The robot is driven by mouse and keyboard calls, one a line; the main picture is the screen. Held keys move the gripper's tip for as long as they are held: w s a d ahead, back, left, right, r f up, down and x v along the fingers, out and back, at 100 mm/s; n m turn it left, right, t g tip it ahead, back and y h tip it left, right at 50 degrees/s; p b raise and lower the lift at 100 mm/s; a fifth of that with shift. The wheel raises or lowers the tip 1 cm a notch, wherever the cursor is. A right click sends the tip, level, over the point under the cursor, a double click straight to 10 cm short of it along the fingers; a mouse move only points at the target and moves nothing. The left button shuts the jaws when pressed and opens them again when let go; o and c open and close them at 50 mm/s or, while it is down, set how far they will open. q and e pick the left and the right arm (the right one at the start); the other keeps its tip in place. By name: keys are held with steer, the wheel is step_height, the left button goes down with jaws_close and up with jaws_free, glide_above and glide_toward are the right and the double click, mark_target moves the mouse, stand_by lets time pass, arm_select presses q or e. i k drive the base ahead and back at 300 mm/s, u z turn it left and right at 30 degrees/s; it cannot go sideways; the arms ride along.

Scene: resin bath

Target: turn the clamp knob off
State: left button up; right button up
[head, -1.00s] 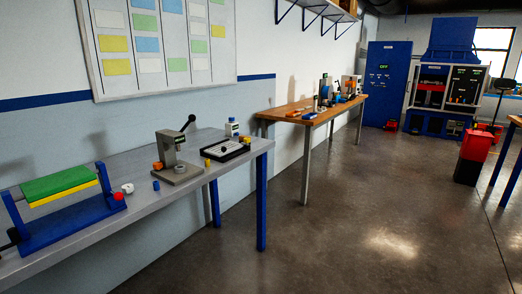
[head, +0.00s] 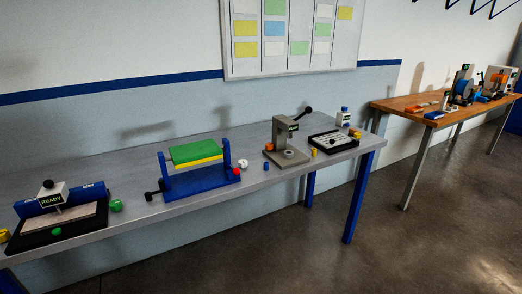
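No knob has a readable label, so I cannot tell which is the clamp knob. A press-like device (head: 62,194) with a READY display stands at the left end of the grey bench. It has a black ball knob (head: 47,184) on top, a green knob (head: 116,205) at its right side and a green button (head: 57,231) in front. A blue stand (head: 203,188) with a green and yellow block has a red knob (head: 236,171) at its right and a black knob (head: 150,196) at its left. Neither gripper is in view.
The grey bench (head: 120,228) also bears a grey lever press (head: 286,150) and a black tray (head: 334,141). A wooden bench (head: 405,119) stands to the right. A chart board (head: 293,38) hangs on the wall. The floor (head: 400,250) in front is clear.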

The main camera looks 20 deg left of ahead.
mark_target(243, 163)
steer(key=u, duration=1.35)
